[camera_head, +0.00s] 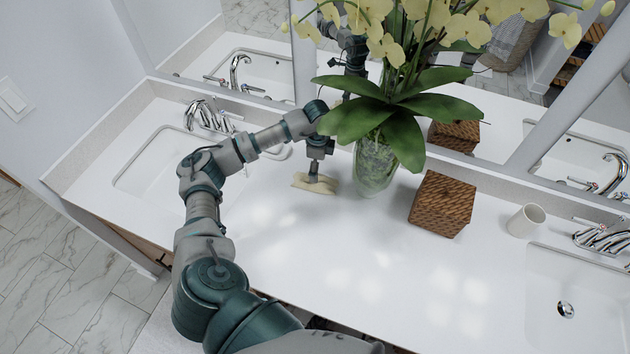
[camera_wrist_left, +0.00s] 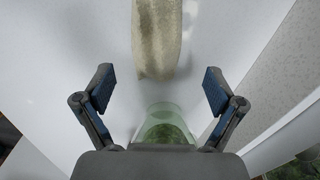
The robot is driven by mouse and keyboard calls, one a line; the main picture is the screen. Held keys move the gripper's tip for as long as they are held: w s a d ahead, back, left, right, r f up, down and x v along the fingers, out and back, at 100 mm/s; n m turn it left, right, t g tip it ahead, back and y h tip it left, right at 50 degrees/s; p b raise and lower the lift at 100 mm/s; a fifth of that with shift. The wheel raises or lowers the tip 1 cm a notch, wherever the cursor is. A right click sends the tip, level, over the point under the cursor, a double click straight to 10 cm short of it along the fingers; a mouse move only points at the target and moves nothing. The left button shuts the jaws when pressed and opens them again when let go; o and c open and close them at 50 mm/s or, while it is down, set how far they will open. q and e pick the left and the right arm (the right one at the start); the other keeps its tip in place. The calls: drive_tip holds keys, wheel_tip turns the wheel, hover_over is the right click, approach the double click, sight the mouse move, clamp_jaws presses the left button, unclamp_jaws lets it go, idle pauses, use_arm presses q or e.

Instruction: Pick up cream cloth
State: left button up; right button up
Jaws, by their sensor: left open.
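The cream cloth (camera_head: 314,184) lies on the white counter just left of the glass vase. In the left wrist view the cloth (camera_wrist_left: 157,38) is a long pale strip at the top middle, ahead of the fingers. My left gripper (camera_head: 314,175) is over the cloth in the head view, pointing down. In the left wrist view its two fingers (camera_wrist_left: 159,90) are wide apart with nothing between the pads. I cannot tell whether the fingers touch the cloth. My right gripper is not in view.
The glass vase (camera_head: 374,165) with yellow flowers stands close to the right of the cloth. A brown woven box (camera_head: 442,204) and a white cup (camera_head: 525,220) stand farther right. A sink (camera_head: 150,170) is at left. The counter's front middle (camera_head: 350,260) is clear.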

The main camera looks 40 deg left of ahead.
sight(326, 185)
use_arm(q)
drive_tip(key=shift+s+f, duration=0.15)
drive_tip(key=shift+f, duration=1.4)
drive_tip(key=shift+s+f, duration=0.1)
drive_tip(key=shift+f, duration=1.45)
drive_tip(key=c, duration=1.1)
